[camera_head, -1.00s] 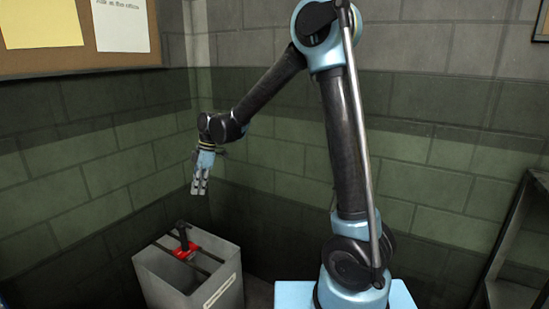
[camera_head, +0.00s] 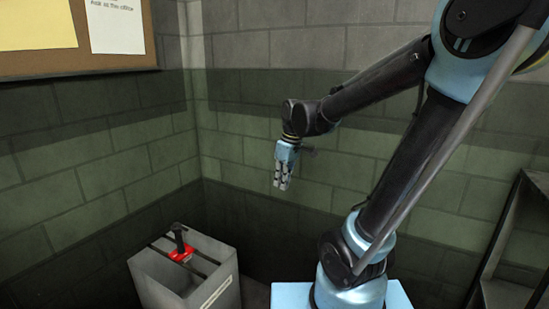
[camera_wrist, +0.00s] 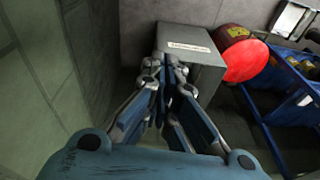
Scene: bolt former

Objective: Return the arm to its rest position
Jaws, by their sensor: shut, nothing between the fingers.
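My gripper (camera_head: 281,184) hangs in the air to the right of the grey box and above it, with its fingers pointing down. It is shut and empty. In the wrist view my gripper (camera_wrist: 163,80) shows its fingers together, and they cover part of the grey box. My arm is bent, with its elbow high at the upper right of the head view. It touches nothing that I can see.
The open grey box (camera_head: 226,268) holds a red part with a black handle (camera_head: 180,243). Brick walls meet in a corner behind. A dark shelf (camera_head: 510,250) stands at right. The wrist view shows a red round thing (camera_wrist: 245,62) and a blue cart (camera_wrist: 285,110).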

